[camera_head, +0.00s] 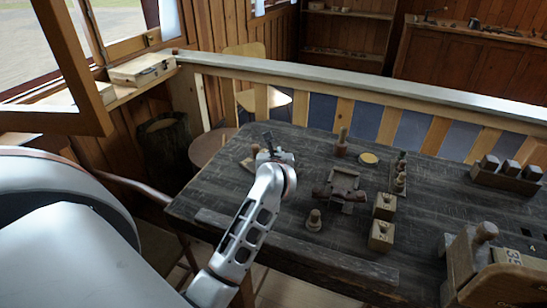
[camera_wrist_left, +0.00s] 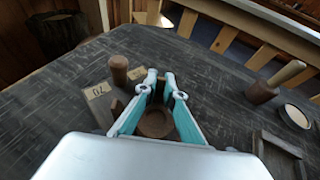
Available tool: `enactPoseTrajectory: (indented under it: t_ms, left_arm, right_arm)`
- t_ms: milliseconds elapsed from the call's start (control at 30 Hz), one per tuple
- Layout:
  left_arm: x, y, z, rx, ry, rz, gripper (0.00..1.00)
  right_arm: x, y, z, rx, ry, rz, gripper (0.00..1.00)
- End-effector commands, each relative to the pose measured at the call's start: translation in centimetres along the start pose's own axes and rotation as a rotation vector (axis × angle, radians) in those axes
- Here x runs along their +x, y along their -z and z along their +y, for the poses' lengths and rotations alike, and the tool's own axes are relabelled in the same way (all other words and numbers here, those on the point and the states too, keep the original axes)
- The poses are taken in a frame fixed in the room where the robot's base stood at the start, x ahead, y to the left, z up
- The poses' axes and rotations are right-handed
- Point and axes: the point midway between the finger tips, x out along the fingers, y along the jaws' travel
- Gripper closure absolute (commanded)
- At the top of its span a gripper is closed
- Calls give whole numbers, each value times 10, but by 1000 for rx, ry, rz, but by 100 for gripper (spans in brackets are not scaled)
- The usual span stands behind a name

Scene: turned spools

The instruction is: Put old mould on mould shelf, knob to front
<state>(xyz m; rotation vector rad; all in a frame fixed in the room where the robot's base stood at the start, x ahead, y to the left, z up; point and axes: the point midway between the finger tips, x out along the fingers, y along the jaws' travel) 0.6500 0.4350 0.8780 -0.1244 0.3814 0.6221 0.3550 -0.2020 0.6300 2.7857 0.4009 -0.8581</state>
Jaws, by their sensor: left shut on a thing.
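My left gripper (camera_head: 272,156) is low over the far left part of the dark table in the head view. In the left wrist view its fingers (camera_wrist_left: 160,80) close around a brown round piece (camera_wrist_left: 155,124), partly hidden by the fingers. I cannot tell for sure that this is the old mould. Just left of the fingers are a pale numbered tag or block (camera_wrist_left: 98,90) and an upright brown peg (camera_wrist_left: 118,70). No shelf can be clearly told as the mould shelf. A dark rack with several blocks (camera_head: 505,178) stands at the right. My right gripper is not in view.
The dark table (camera_head: 220,200) also holds a brown wooden device (camera_head: 340,188), two small wooden blocks (camera_head: 384,206), a small turned piece (camera_head: 314,220), a pale round dish (camera_head: 369,158) and a large numbered wooden piece (camera_head: 495,280). A railing (camera_head: 360,82) runs behind.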

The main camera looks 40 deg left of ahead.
Motion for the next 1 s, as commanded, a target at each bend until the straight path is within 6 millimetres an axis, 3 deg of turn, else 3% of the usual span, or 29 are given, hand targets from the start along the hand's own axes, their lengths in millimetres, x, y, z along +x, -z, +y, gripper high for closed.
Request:
enactPoseTrajectory:
  t_ms: [267,700,1000]
  left_arm:
    - [-15,-39,-1,-4,2,-10,100]
    - [-59,-144,-1,-5,2,-8,100]
    - [-74,-179,0,-1,1,-5,100]
  right_arm:
    - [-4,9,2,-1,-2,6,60]
    - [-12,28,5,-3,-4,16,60]
    - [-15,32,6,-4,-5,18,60]
